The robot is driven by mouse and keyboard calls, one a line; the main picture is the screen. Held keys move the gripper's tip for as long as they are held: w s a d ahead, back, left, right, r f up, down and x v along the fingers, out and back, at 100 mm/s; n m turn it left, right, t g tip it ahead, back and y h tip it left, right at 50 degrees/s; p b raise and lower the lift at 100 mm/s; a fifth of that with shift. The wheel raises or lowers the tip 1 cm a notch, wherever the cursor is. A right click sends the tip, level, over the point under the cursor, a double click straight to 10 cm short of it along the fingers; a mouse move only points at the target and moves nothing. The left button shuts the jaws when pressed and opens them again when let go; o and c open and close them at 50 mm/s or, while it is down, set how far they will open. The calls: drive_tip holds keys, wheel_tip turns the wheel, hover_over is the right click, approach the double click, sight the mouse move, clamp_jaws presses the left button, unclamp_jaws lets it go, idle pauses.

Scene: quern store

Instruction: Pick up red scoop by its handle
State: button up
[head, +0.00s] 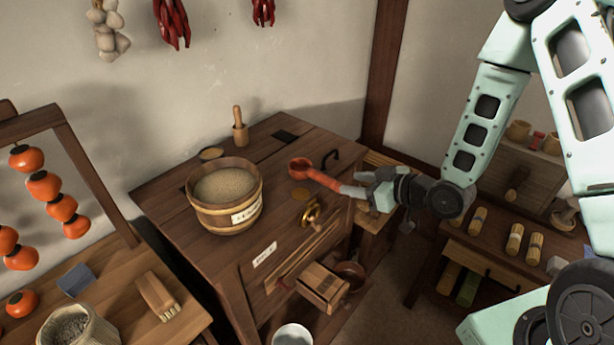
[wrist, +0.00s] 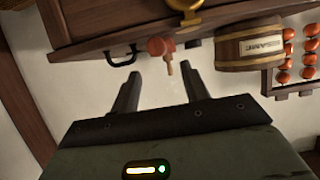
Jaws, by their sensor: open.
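The red scoop (head: 301,168) is on the top of the dark wooden quern cabinet, its round bowl to the left and its handle slanting down to the right. My gripper (head: 350,191) is at the right edge of the cabinet, its fingertips close to the handle's end. In the wrist view the picture is upside down; the scoop (wrist: 159,46) shows just beyond and between the spread fingers (wrist: 162,75). The jaws are open and empty. I cannot tell whether a finger touches the handle.
A wooden tub (head: 227,216) of grain stands left of the scoop. A wooden pestle (head: 239,128) stands behind, and a black handle (head: 330,158) is close behind the scoop. A brass fitting (head: 312,213) is on the cabinet's front. Persimmons (head: 44,186) hang at left.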

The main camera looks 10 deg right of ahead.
sight(330, 179)
drive_tip(key=p+x, duration=0.1)
drive_tip(key=x, duration=0.3)
drive_tip(key=shift+w+a, duration=0.1)
drive_tip(key=p+x, duration=0.3)
drive_tip(key=x, duration=0.1)
drive_tip(key=shift+w+a+p, duration=0.1)
drive_tip(key=shift+p, duration=0.2)
drive_tip(key=shift+w+a+f, duration=0.25)
drive_tip(key=shift+w+f, duration=0.15)
clamp_jaws()
